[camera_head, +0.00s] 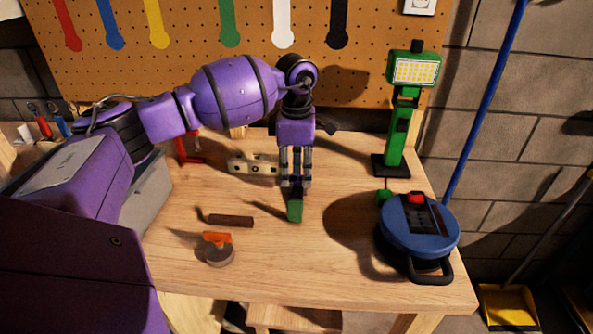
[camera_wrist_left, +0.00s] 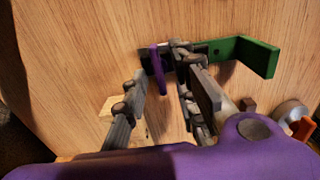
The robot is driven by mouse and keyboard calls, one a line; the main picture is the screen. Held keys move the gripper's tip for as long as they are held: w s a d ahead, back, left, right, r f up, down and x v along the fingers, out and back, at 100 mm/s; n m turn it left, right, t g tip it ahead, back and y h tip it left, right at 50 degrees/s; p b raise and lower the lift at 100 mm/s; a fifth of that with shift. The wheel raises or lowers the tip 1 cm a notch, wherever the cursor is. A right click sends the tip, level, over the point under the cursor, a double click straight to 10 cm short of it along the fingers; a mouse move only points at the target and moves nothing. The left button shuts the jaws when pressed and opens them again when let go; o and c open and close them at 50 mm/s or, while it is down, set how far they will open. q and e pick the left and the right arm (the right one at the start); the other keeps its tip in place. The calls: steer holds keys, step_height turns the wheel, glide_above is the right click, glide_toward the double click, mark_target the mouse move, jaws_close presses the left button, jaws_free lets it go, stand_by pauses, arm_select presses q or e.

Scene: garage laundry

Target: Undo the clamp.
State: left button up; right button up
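A clamp-like tool with a green L-shaped end (camera_head: 295,208) lies on the bench under my left gripper (camera_head: 296,183). In the left wrist view its green part (camera_wrist_left: 240,50) joins a dark bar, with a purple piece (camera_wrist_left: 158,72) standing beside it. My left gripper points down, its fingers apart in the wrist view. The purple piece shows in the gap between them; I cannot tell whether either finger touches it. The right finger hides part of the dark bar. My right gripper is in neither view.
A pale piece with holes (camera_head: 252,165) lies behind the gripper. A brown-handled tool (camera_head: 231,220) and a grey roll with an orange part (camera_head: 218,239) lie in front. A blue cable reel (camera_head: 435,225) and green work lamp (camera_head: 396,145) stand right.

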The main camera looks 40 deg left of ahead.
arm_select(q)
jaws_close()
